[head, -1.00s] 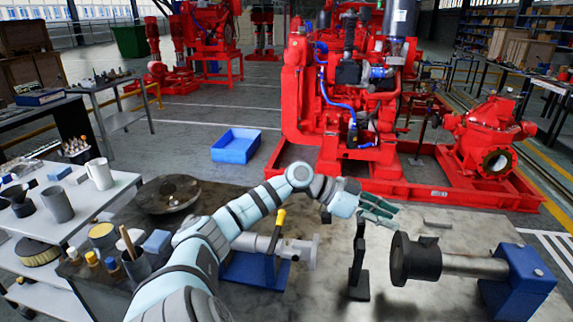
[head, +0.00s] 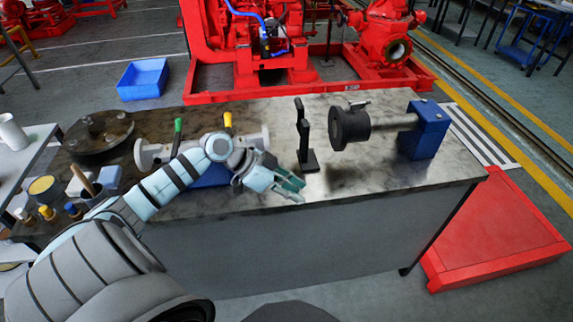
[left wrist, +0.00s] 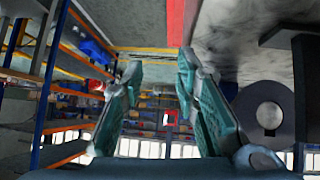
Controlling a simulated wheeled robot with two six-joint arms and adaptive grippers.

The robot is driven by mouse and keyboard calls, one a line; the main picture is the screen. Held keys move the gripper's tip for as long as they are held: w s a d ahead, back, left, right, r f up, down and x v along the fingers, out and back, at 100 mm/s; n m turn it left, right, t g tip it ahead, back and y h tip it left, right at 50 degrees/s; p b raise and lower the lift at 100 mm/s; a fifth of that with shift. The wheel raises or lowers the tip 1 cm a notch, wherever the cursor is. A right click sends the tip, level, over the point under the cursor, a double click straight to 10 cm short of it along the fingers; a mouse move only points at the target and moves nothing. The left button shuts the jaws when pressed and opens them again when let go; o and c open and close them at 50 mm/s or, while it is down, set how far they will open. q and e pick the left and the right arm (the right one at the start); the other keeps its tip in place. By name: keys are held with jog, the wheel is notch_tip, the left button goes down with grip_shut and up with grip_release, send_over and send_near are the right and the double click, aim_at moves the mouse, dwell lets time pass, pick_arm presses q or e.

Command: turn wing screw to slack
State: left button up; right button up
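A dark round collar (head: 350,127) sits on a grey horizontal shaft (head: 395,121) that comes out of a blue block (head: 428,130) on the bench. A small grey piece on top of the collar (head: 360,103) looks like the wing screw; its wings are too small to make out. My left gripper (head: 291,189) is above the front of the bench, left of the collar and apart from it. In the left wrist view its two green-grey fingers (left wrist: 160,100) are spread with nothing between them. A grey ring-like face (left wrist: 268,115) shows to their right. My right gripper is out of view.
A black upright bracket (head: 304,140) stands between my left gripper and the collar. A grey flanged pipe on a blue stand (head: 212,177) is behind my left arm. The bench top (head: 385,185) is bare in front of the collar. A red platform (head: 495,235) lies on the floor at right.

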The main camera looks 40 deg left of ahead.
pick_arm(q)
jog(key=shift+g, duration=0.3)
jog(key=s+f, duration=0.1)
jog(key=s+d+f, duration=0.1)
jog(key=shift+s+d+f, duration=0.2)
jog(key=shift+s+f, duration=0.1)
jog(key=shift+f, duration=0.05)
